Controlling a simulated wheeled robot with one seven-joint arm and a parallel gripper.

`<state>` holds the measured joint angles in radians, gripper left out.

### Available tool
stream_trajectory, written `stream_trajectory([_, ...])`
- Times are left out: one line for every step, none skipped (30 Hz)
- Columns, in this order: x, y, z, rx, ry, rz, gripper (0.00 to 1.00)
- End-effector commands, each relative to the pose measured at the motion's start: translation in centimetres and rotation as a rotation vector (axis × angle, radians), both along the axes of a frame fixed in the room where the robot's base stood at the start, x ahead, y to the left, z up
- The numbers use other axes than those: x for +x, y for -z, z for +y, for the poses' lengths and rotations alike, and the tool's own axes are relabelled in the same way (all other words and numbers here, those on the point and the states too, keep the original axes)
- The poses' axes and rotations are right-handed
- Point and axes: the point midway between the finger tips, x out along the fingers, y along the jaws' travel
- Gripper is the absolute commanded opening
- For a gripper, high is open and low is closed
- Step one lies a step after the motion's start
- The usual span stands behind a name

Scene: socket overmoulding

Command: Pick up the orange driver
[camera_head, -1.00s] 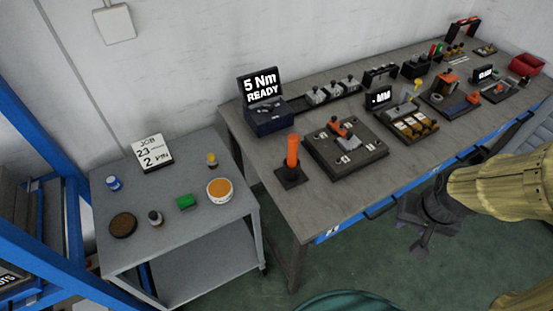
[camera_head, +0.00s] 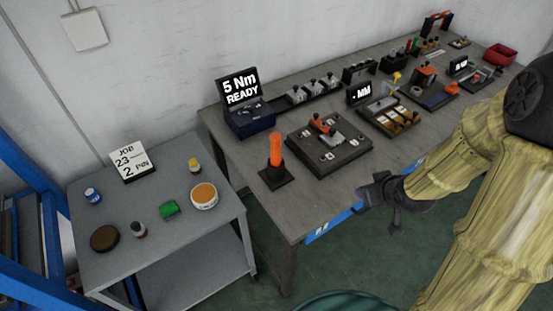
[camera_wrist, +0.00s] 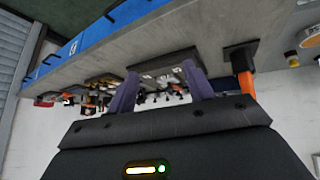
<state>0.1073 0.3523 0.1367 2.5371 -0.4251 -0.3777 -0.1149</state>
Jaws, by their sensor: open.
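The orange driver (camera_head: 275,150) stands upright in a dark square holder (camera_head: 276,176) near the left front corner of the workbench. In the wrist view the orange driver (camera_wrist: 246,82) shows right of my fingers, and the picture is upside down. My gripper (camera_head: 368,197) is open and empty at the bench's front edge, to the right of the driver and apart from it. In the wrist view its two fingers (camera_wrist: 160,92) stand apart with nothing between them.
Behind the driver is a torque display box (camera_head: 246,110) reading "5 Nm READY". A dark fixture plate (camera_head: 345,160) with an orange-handled clamp sits right of the driver. A grey side cart (camera_head: 120,215) holds small jars and a job sign. More fixtures line the bench to the right.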

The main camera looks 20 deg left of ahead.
Motion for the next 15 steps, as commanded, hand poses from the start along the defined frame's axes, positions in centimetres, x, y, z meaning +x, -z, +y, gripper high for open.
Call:
stream_trajectory([0.6, 1.5, 1.2, 0.031, -0.061, -0.034, 0.52])
stream_trajectory([1.0, 1.9, 2.0, 0.053, -0.101, -0.064, 0.52])
stream_trajectory([1.4, 2.4, 3.1, 0.087, -0.153, -0.102, 0.52])
stream_trajectory([1.7, 2.7, 4.0, 0.115, -0.191, -0.131, 0.52])
stream_trajectory([1.9, 2.9, 4.8, 0.145, -0.227, -0.162, 0.52])
stream_trajectory([2.0, 3.2, 6.1, 0.190, -0.274, -0.200, 0.52])
stream_trajectory([2.1, 3.3, 6.9, 0.226, -0.306, -0.230, 0.52])
stream_trajectory([2.1, 3.4, 7.8, 0.263, -0.337, -0.260, 0.52])
stream_trajectory([2.0, 3.4, 8.9, 0.318, -0.374, -0.302, 0.52])
stream_trajectory([1.9, 3.4, 9.7, 0.361, -0.399, -0.331, 0.52])
stream_trajectory([1.7, 3.3, 10.4, 0.406, -0.424, -0.363, 0.52])
stream_trajectory([1.5, 3.1, 11.2, 0.466, -0.449, -0.404, 0.52])
stream_trajectory([1.3, 2.8, 11.8, 0.512, -0.465, -0.434, 0.52])
stream_trajectory([1.1, 2.5, 12.2, 0.554, -0.479, -0.464, 0.52])
stream_trajectory([0.8, 2.1, 12.7, 0.605, -0.491, -0.499, 0.52])
